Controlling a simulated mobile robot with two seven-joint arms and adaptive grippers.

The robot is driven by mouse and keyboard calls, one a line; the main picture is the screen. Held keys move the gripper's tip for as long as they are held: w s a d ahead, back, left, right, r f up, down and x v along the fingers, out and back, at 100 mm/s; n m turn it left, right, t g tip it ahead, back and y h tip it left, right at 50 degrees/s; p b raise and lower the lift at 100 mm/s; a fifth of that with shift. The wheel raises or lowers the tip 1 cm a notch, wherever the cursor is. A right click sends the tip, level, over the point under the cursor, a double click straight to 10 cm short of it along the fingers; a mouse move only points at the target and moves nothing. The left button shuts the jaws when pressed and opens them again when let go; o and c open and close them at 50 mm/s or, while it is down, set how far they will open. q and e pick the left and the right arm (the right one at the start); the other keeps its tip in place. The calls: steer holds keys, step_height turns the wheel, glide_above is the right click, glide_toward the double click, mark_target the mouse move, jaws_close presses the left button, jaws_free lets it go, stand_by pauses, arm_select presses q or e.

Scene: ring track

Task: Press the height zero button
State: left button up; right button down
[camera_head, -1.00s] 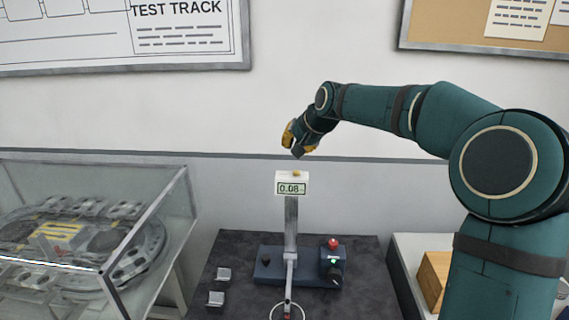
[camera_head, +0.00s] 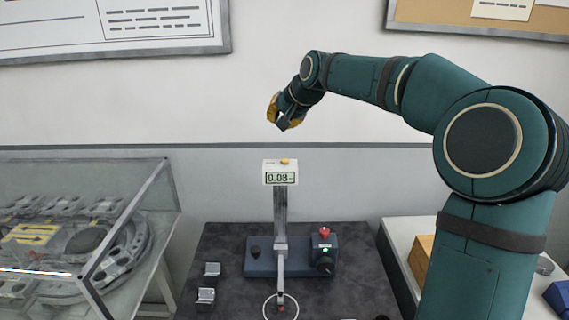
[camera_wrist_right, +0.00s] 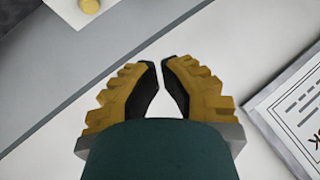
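The height gauge is a grey upright column (camera_head: 281,207) on a dark blue base, with a white display box (camera_head: 267,166) on top reading about 0.08. A small yellow button (camera_head: 285,161) sits on the box's top; in the right wrist view it is a round yellow disc (camera_wrist_right: 90,6) at the top edge. My right gripper (camera_head: 283,126), with yellow fingers, hangs above the button, clear of it. In the right wrist view its fingertips (camera_wrist_right: 159,62) nearly meet, with nothing between them. My left gripper is not in view.
The base carries a red knob (camera_head: 324,232) and a dark knob (camera_head: 255,252). Small metal blocks (camera_head: 206,295) lie on the dark mat. A glass case (camera_head: 148,205) stands left. A white tray (camera_head: 405,232) with a wooden block (camera_head: 422,258) is at right.

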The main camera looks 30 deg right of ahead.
mark_target(281, 162)
step_height(281, 162, down, 7)
steer(key=b, duration=0.5)
steer(key=shift+f, duration=0.2)
steer(key=shift+f+b, duration=0.15)
steer(key=shift+b, duration=0.15)
stand_by(0.8)
steer(key=shift+f, duration=0.3)
steer(key=shift+f+b, duration=0.5)
steer(key=shift+b, duration=0.05)
stand_by(0.8)
steer(key=shift+r, duration=0.1)
steer(key=shift+r+p, duration=0.85)
steer(key=shift+r, duration=0.1)
